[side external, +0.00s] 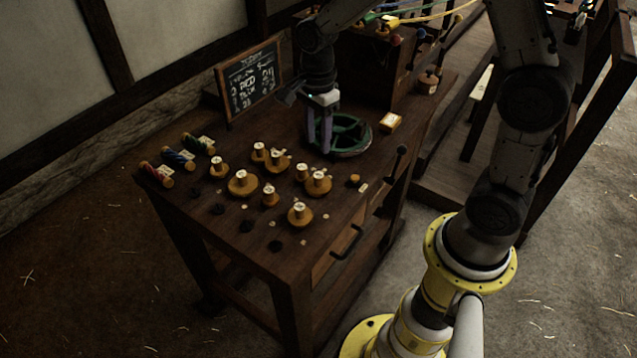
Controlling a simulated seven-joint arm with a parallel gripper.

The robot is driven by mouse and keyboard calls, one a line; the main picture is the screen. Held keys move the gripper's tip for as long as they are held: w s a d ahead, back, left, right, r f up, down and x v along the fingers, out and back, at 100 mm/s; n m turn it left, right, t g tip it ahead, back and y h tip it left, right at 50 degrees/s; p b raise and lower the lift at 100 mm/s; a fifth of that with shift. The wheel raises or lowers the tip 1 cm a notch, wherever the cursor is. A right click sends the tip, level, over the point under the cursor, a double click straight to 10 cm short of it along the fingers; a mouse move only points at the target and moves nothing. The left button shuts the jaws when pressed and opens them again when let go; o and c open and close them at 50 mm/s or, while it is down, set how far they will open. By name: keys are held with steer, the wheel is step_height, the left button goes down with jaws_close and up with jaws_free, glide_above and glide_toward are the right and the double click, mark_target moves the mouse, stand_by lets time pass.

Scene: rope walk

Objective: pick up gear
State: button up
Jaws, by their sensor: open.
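The gear (353,139) is a dark green, spoked wheel lying flat on the wooden workbench, toward its back right. My gripper (320,137) points down at the gear's left side, with its fingers low at the rim. The jaws are open. The fingers overlap the left part of the gear in this view, and I cannot tell whether they touch it or straddle its rim.
Several wooden pegged discs (243,183) stand on the bench in front of the gear. Coloured thread spools (157,174) lie at the left edge. A chalkboard (250,82) stands behind.

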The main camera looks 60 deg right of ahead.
mark_target(319, 175)
steer(key=f, duration=1.1)
steer(key=shift+s+d+f, duration=0.1)
steer(key=shift+s, duration=0.1)
steer(key=shift+c, duration=0.3)
jaws_close()
